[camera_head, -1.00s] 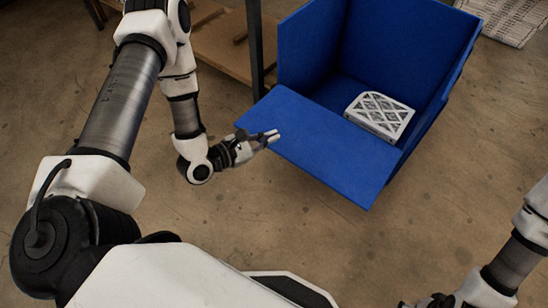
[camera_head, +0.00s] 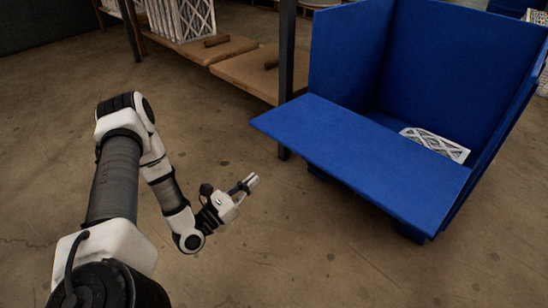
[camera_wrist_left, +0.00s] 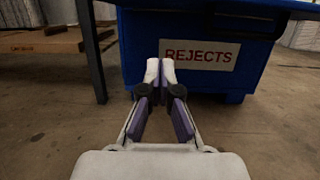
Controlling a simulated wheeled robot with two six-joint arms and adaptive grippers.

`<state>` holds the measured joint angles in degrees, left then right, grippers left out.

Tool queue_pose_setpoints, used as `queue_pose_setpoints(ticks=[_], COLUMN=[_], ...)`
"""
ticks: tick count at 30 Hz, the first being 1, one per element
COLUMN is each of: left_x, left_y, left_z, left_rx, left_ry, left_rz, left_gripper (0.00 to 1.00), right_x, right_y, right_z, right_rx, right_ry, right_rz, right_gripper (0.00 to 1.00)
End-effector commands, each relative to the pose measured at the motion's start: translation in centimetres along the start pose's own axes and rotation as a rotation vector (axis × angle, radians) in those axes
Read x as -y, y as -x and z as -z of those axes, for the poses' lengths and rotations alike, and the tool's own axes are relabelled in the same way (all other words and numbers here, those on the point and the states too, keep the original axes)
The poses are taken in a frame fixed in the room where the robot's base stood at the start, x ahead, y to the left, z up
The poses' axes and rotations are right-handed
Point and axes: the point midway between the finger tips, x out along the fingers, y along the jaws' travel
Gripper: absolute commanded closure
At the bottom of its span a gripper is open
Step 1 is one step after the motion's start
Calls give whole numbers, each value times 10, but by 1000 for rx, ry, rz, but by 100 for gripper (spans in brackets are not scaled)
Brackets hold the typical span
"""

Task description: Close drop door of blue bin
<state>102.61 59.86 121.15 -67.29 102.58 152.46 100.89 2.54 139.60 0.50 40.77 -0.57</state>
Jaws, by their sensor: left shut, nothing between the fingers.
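The blue bin (camera_head: 440,62) stands at the right in the head view. Its drop door (camera_head: 365,155) is folded down and sticks out flat toward me. A white boxed filter (camera_head: 436,144) lies inside, partly hidden by the bin's front. In the left wrist view the bin's front (camera_wrist_left: 135,50) carries a "REJECTS" label (camera_wrist_left: 201,55). My left gripper (camera_head: 253,181) is shut and empty, in front of the door's left part and apart from it in the head view. Its fingers also show in the left wrist view (camera_wrist_left: 160,72), tips together before the bin front. My right gripper is out of view.
A dark post (camera_head: 286,75) stands just left of the bin. Wooden low shelves (camera_head: 250,72) with white filters (camera_head: 184,18) are behind it. The concrete floor (camera_head: 300,245) in front of the bin is clear.

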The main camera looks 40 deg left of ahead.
Motion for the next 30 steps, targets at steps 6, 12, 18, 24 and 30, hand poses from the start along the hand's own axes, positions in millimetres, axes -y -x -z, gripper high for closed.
queue_pose_setpoints(ticks=[6, 12, 18, 24, 30], left_x=[1, 1, -1, 0, 1], left_y=[-45, -89, -95, -96, -96], left_z=[3, 3, -32, -39, -39], left_rx=[5, 5, 4, 0, -1], left_ry=[-2, -2, 2, 0, 0], left_rz=[4, 4, -4, 1, 1], left_gripper=[100, 100, 100, 100, 100], right_x=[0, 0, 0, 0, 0], right_y=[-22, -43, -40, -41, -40], right_z=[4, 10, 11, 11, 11], right_rx=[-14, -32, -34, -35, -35], right_ry=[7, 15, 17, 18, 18], right_rz=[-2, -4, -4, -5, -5], right_gripper=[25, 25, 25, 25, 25])
